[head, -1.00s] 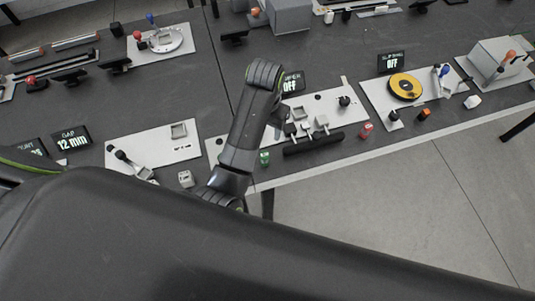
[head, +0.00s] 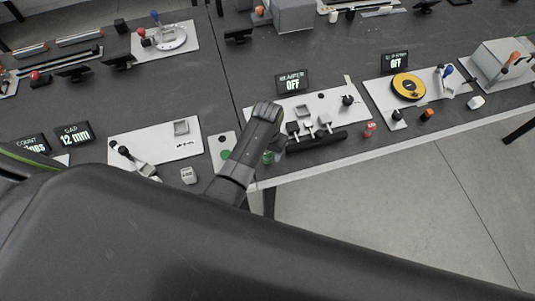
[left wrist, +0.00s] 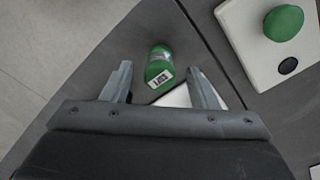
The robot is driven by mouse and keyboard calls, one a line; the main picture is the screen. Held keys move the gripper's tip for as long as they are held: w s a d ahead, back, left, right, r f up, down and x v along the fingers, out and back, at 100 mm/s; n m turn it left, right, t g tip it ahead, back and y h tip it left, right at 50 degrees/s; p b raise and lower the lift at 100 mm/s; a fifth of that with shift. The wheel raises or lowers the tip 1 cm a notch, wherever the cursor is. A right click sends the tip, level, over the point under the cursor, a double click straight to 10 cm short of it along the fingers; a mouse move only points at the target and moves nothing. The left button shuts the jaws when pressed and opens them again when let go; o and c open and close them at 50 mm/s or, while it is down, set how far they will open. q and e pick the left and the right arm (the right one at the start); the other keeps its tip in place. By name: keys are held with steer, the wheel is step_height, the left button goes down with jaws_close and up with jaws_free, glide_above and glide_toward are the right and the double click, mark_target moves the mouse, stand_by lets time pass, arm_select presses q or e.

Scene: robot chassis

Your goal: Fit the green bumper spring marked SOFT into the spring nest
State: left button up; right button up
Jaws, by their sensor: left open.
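The green bumper spring (left wrist: 158,66) is a small green cylinder with a white label; the print is too small to read. It stands on the dark table near the front edge and also shows in the head view (head: 267,158), beside my arm. My left gripper (left wrist: 160,80) is open, its fingers on either side of the spring with gaps, not closed on it. My right gripper is not in view.
A white plate with a green button (left wrist: 284,23) lies beside the spring. A red piece (head: 369,130), a white piece (head: 188,175) and an orange piece (head: 427,114) stand along the table. A black bar (head: 318,141) lies right of my arm.

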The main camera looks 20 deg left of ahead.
mark_target(267, 152)
arm_select(q)
step_height(267, 152, down, 3)
steer(key=shift+s+r, duration=0.15)
steer(key=shift+f, duration=0.2)
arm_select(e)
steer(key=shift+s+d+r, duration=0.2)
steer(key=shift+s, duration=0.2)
arm_select(q)
steer(key=shift+c, duration=0.3)
steer(key=shift+c, duration=1.1)
steer(key=c, duration=0.8)
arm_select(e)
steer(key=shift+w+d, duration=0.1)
arm_select(q)
steer(key=shift+r, duration=0.15)
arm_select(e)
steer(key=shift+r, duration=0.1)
